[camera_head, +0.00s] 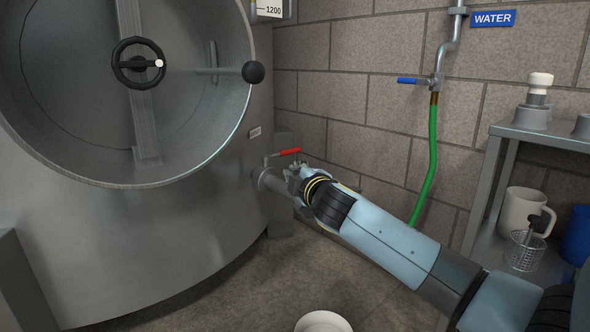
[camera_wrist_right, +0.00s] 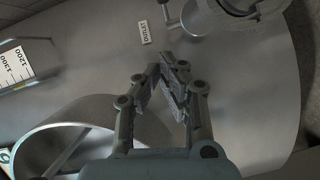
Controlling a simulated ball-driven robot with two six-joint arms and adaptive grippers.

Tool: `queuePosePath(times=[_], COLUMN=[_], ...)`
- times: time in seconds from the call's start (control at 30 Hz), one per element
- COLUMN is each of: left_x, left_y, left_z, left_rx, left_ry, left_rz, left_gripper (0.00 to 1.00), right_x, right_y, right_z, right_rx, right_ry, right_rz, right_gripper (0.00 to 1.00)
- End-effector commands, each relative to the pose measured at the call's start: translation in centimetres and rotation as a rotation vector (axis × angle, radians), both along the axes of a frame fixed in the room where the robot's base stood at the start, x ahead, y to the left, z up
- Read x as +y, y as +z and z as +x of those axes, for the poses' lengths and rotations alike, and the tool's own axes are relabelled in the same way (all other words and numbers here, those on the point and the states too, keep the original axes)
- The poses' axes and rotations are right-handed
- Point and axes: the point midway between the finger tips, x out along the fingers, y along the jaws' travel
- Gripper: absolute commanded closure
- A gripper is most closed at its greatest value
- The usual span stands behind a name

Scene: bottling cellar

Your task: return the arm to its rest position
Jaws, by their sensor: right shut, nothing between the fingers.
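My right arm reaches in from the lower right in the head view. Its gripper (camera_head: 298,172) is in front of the tank's lower right side, close to the outlet valve with the red lever (camera_head: 289,152); I cannot tell whether they touch. In the right wrist view the gripper (camera_wrist_right: 168,62) has its fingers together at the tips, with nothing held. The tank's outlet pipe (camera_wrist_right: 215,15) is beyond the fingertips, and a small outlet label (camera_wrist_right: 145,32) is on the tank wall. My left gripper is not in view.
The big steel tank (camera_head: 150,240) has a round open door with a handwheel (camera_head: 138,63). A green hose (camera_head: 424,170) hangs from the blue-levered water tap (camera_head: 415,81). At right, a metal shelf (camera_head: 492,182) holds a white jug (camera_head: 517,212) and a wire basket (camera_head: 524,252).

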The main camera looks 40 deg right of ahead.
Motion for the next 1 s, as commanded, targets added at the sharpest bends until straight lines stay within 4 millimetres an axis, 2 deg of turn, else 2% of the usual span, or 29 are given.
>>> queuePosePath(times=[0.03, 0.4, 0.57, 0.77, 0.87, 0.97, 1.0], left_x=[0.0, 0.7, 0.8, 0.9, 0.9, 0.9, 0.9], left_y=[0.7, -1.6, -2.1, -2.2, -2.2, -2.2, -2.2], left_z=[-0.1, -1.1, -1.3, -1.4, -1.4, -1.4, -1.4], left_rx=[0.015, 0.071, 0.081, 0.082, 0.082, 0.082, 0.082], left_ry=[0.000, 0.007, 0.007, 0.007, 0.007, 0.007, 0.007], left_rz=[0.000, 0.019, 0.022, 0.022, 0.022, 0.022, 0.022], left_gripper=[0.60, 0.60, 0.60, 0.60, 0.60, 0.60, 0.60], right_x=[0.2, 2.2, 2.5, 2.6, 2.6, 3.2, 3.8], right_y=[0.3, 0.7, 0.7, 0.6, -0.5, -3.8, -5.4], right_z=[-0.8, -6.6, -7.7, -7.9, -8.7, -11.5, -13.5], right_rx=[0.000, -0.001, 0.000, 0.000, 0.023, 0.090, 0.126], right_ry=[0.000, 0.002, 0.001, 0.001, 0.000, -0.003, -0.008], right_rz=[-0.001, 0.001, 0.000, 0.001, 0.004, 0.027, 0.065], right_gripper=[1.00, 1.00, 1.00, 1.00, 1.00, 1.00, 1.00])
